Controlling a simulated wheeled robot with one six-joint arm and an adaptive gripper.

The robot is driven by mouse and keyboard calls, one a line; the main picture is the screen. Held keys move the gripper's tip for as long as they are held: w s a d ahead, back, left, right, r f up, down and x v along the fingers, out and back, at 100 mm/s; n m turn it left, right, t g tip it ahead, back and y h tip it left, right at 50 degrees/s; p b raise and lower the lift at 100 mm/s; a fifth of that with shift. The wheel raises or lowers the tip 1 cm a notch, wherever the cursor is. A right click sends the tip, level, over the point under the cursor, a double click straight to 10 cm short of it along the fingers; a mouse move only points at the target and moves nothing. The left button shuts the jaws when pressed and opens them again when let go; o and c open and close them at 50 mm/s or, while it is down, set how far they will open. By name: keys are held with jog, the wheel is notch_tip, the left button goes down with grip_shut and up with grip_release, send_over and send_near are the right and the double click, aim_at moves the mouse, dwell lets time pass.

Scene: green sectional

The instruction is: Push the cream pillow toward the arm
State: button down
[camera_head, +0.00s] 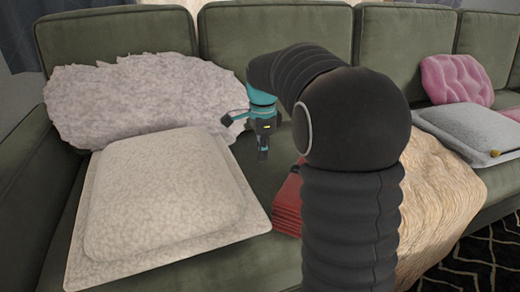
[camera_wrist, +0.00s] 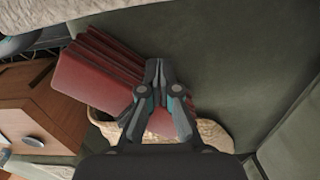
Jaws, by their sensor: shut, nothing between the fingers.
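The cream pillow (camera_head: 165,190) is square with a flat border. It lies on the green seat at the left in the head view, leaning slightly on a fluffy pale pillow (camera_head: 140,95). The sofa's left arm (camera_head: 30,160) is beside it, with a narrow strip of seat between. My gripper (camera_head: 262,158) points down over the seat, just right of the cream pillow's upper right side, apparently apart from it. In the wrist view my gripper (camera_wrist: 158,65) is shut and empty. I cannot tell whether a pale strip at that view's top is the cream pillow.
Red books (camera_head: 288,205) lie right of the pillow, partly hidden by my arm; they also show in the wrist view (camera_wrist: 95,80). A tan throw (camera_head: 440,200) is beyond them. Grey (camera_head: 465,130) and pink (camera_head: 455,80) pillows sit further right. The backrest (camera_head: 275,30) is behind.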

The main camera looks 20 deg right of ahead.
jog(key=a+f+b, duration=0.1)
jog(key=a+f, duration=0.3)
jog(key=f, duration=0.2)
dwell(0.5)
